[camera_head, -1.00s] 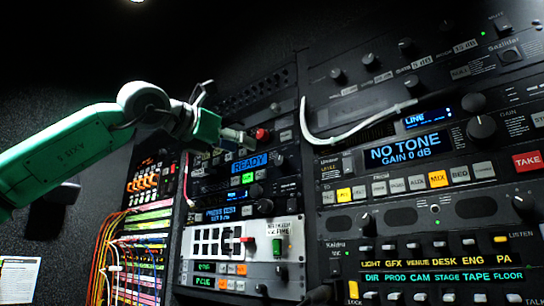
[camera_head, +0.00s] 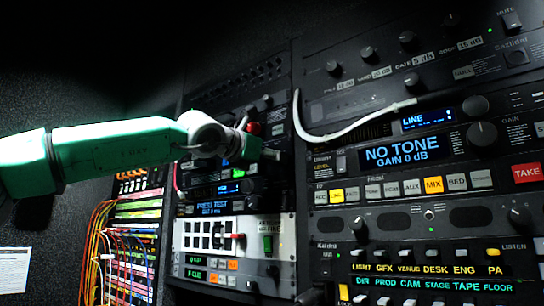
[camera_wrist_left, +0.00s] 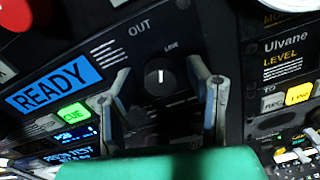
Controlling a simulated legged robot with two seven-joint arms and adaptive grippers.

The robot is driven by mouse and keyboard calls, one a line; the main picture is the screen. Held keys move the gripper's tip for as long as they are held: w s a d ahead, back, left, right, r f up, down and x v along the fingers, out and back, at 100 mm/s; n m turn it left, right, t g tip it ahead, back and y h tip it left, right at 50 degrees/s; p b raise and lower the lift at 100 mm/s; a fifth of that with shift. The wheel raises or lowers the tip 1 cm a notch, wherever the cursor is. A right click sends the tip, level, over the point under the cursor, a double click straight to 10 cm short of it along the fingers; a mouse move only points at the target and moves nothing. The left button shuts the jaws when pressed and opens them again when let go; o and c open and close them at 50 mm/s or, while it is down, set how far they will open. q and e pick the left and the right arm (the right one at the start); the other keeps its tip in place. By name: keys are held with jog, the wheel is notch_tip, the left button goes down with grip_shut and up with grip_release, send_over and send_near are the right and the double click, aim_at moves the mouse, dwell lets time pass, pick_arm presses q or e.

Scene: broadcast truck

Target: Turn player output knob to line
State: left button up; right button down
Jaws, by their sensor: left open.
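The player output knob (camera_wrist_left: 160,78) is a round black knob with a white pointer mark, in the left wrist view. Its pointer stands nearly straight up in that picture. The word OUT is printed above it, and a small label that seems to read LINE is at its upper right. My left gripper (camera_wrist_left: 157,74) is open, with one finger on each side of the knob; I cannot tell whether either touches it. In the head view my left gripper (camera_head: 255,149) is at the player panel and hides the knob. My right gripper is not clearly visible.
A blue READY display (camera_wrist_left: 55,84) and a green CUE button (camera_wrist_left: 73,112) lie left of the knob. A red button (camera_head: 253,128) is close above my gripper. A white cable (camera_head: 345,130) loops across the right rack. Coloured patch cables (camera_head: 101,235) hang lower left.

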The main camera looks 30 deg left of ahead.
pick_arm(q)
jog(key=shift+a, duration=0.15)
jog(key=shift+s, duration=0.1)
grip_shut()
jog(key=shift+d+r, duration=0.1)
jog(key=shift+d, duration=0.1)
jog(key=m, duration=0.4)
jog(key=shift+a+m, duration=0.1)
jog(key=shift+m, duration=0.2)
jog(key=shift+r, duration=0.1)
jog(key=shift+c, duration=1.5)
grip_release()
jog(key=o, duration=0.3)
